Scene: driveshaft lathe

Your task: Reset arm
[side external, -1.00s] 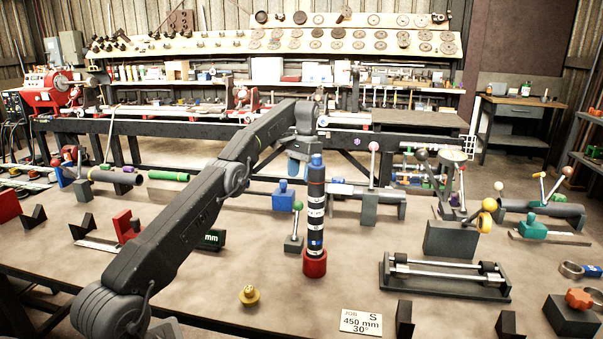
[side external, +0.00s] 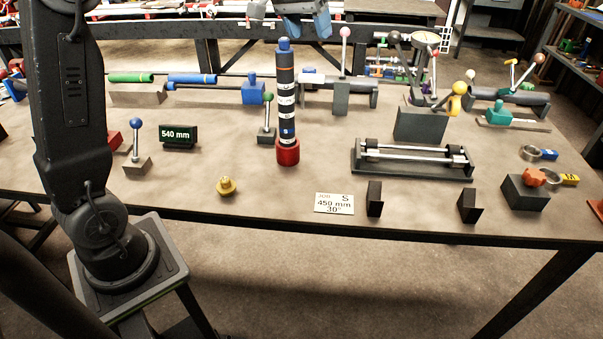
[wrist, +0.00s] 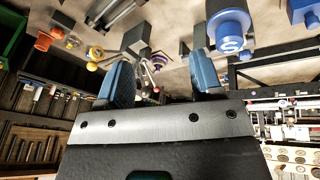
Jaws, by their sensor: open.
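My gripper (side external: 308,22) is at the top edge of the side view, just above and right of the standing shaft's top as pictured. Its blue fingers are spread apart and nothing is between them in the wrist view (wrist: 160,62). The dark banded shaft (side external: 286,95) stands upright with a blue top end and a red collar (side external: 288,151) at its foot. Its blue end, marked S, shows in the wrist view (wrist: 231,28) beyond the right finger, with no contact visible. Most of my forearm is outside the side view.
A job card (side external: 334,203) reads S, 450 mm, 30°. A display (side external: 178,135) reads 540 mm. A yellow brass part (side external: 226,187), a roller stand (side external: 412,160) and lever fixtures (side external: 425,120) stand on the bench (side external: 250,215). The front middle of the bench is mostly clear.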

